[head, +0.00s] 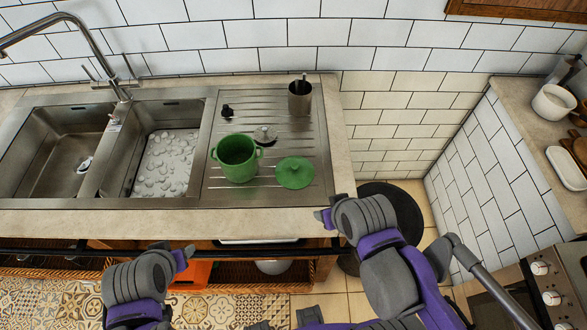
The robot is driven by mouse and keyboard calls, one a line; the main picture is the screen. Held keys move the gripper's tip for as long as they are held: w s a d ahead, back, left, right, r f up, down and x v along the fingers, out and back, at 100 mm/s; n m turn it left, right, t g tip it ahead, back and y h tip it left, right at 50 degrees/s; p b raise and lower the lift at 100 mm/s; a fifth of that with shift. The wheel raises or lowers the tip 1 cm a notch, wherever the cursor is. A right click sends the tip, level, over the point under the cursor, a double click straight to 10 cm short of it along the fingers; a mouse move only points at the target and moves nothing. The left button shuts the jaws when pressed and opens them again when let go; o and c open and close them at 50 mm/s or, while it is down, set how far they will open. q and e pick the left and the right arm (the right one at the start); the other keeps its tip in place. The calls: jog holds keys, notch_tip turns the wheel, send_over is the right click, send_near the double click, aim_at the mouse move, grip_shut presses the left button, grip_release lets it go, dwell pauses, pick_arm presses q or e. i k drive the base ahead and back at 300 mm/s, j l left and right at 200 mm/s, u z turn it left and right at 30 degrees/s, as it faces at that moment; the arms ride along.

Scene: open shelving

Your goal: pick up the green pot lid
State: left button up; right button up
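The green pot lid (295,172) lies flat on the ribbed steel drainboard, with a small knob on top. The green pot (236,157) stands open just left of it, with a gap between them. My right gripper (325,217) is at the counter's front edge, below and right of the lid and apart from it. My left gripper (184,257) is low at the left, in front of the counter and away from the lid. The fingers of both are too small and partly hidden to show whether they are open. I see nothing held.
A metal cup (300,97), a small steel lid (265,135) and a small black item (227,111) are on the drainboard (215,185). A double sink (100,150) with a tall faucet (75,30) lies left. The counter's front strip (200,222) is clear.

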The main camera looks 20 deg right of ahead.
aim_at(292, 172)
jog(key=j+z, duration=0.4)
jog(key=j, duration=0.25)
jog(key=j+z, duration=0.35)
jog(key=j, duration=0.35)
jog(key=i, duration=0.05)
